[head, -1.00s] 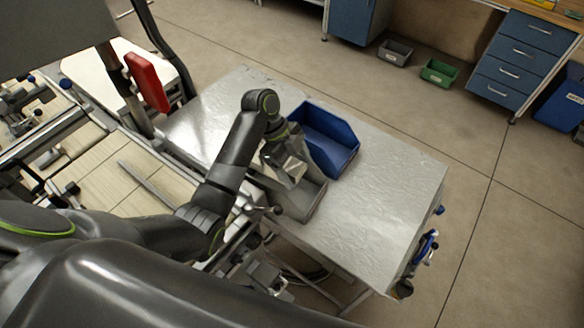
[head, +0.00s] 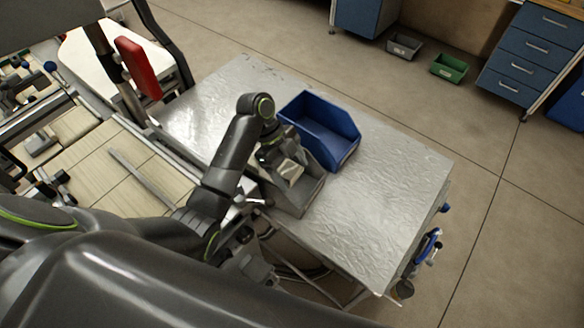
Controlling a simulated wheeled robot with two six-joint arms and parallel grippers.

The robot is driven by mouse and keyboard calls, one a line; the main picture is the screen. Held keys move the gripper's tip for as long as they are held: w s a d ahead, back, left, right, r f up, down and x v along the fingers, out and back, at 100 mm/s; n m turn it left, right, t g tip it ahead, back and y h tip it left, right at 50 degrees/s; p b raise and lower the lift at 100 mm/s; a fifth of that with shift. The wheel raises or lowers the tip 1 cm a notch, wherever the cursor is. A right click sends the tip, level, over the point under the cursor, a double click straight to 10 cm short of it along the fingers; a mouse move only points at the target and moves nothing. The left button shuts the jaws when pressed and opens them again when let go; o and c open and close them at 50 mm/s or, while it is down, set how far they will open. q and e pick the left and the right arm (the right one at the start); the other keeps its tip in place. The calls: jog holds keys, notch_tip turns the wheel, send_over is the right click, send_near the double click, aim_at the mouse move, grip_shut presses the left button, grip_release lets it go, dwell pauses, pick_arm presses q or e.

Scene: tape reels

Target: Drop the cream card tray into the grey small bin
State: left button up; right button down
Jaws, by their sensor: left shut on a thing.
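The cream card tray (head: 291,171) shows as a small pale piece between the fingers of my left gripper (head: 288,169). My left gripper is shut on it and points down over the grey small bin (head: 306,196). The tray appears within the bin's outline, but I cannot tell whether it is above the rim or below it. The bin stands on the metal-topped table near its front left edge. The gripper and forearm hide part of the bin's inside.
A larger blue bin (head: 345,150) stands right behind the grey bin on the metal table (head: 385,205). The table's right part is clear. Further off on the floor are a grey bin (head: 403,46) and a green bin (head: 449,68) beside blue drawers (head: 520,65).

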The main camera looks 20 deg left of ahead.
pick_arm(q)
jog(key=shift+w+f, duration=0.1)
jog(key=shift+f, duration=0.25)
jog(key=o, duration=1.1)
jog(key=shift+w+d, duration=0.1)
jog(key=shift+d, duration=0.05)
pick_arm(e)
jog(key=shift+s+d+f, duration=0.15)
jog(key=shift+s+d, duration=0.15)
jog(key=shift+s, duration=0.1)
pick_arm(q)
jog(key=shift+r, duration=0.3)
jog(key=p+v, duration=0.4)
jog(key=v, duration=0.1)
jog(key=shift+r, duration=0.2)
jog(key=shift+v, duration=0.8)
jog(key=shift+a+r, duration=0.3)
jog(key=shift+r, duration=0.05)
pick_arm(e)
notch_tip(320, 180, up, 4)
jog(key=shift+w+r, duration=0.1)
jog(key=shift+r, duration=0.1)
